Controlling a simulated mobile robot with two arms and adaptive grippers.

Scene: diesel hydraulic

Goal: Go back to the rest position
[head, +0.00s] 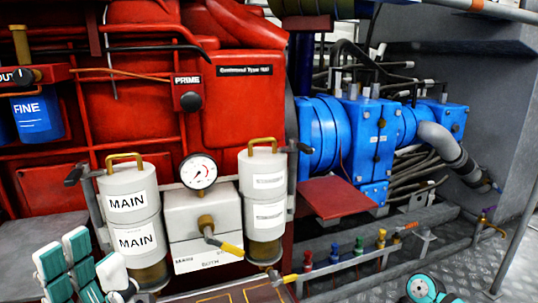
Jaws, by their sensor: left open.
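My left gripper (88,266) is at the lower left, with white and teal fingers. It is open and I see nothing between the fingers. A round teal and white part of mine (422,289) shows at the bottom right edge. My right gripper itself is not in view.
A red engine (240,110) fills the back left. A pressure gauge (198,172) sits between the MAIN canister and another white canister (262,205). A blue hydraulic unit (350,135) stands to the right. Small coloured valves (333,252) line a rail. Checker-plate floor (475,265) lies right.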

